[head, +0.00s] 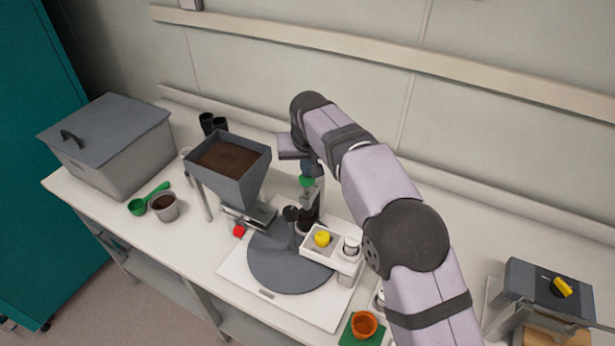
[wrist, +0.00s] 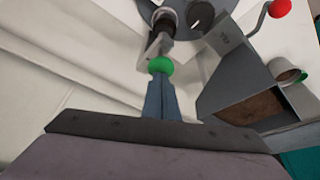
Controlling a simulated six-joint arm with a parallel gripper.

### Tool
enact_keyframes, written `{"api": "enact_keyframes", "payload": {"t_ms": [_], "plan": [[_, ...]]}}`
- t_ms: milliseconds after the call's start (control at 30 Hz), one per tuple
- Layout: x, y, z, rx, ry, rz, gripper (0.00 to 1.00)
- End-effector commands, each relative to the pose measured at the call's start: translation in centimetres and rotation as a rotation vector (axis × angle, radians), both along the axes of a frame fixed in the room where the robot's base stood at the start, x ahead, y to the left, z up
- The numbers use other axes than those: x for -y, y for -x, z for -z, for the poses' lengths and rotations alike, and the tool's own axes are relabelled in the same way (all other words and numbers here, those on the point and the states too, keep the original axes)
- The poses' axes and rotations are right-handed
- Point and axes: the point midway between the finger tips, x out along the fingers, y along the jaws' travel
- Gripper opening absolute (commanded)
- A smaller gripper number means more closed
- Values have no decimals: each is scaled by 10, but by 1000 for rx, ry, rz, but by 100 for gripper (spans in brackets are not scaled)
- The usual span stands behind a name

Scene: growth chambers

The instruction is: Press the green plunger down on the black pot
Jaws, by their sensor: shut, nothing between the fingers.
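The green plunger knob (head: 307,182) sits on a grey stand at the back of the round grey turntable (head: 290,268). It also shows in the wrist view (wrist: 160,64). A black pot (head: 306,216) stands below it on the turntable; a dark round pot (wrist: 165,20) shows beyond the knob in the wrist view. My gripper (wrist: 160,82) is shut and empty, its fingertips right at the knob. In the head view my gripper (head: 307,170) is just above the knob. I cannot tell whether they touch.
A soil-filled hopper (head: 232,168) stands left of my gripper, with a red knob (head: 239,231) on its crank. A white block with a yellow knob (head: 322,239) stands at the turntable's right. A grey lidded bin (head: 115,140) is at the left. An orange pot (head: 364,325) is in front.

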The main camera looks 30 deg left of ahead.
Motion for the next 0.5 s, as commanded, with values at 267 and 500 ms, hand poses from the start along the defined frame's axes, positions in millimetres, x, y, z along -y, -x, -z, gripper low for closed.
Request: {"api": "enact_keyframes", "payload": {"t_ms": [267, 500], "plan": [[0, 0, 11, -1, 2, 0, 0], [0, 0, 18, -1, 2, 0, 0]]}}
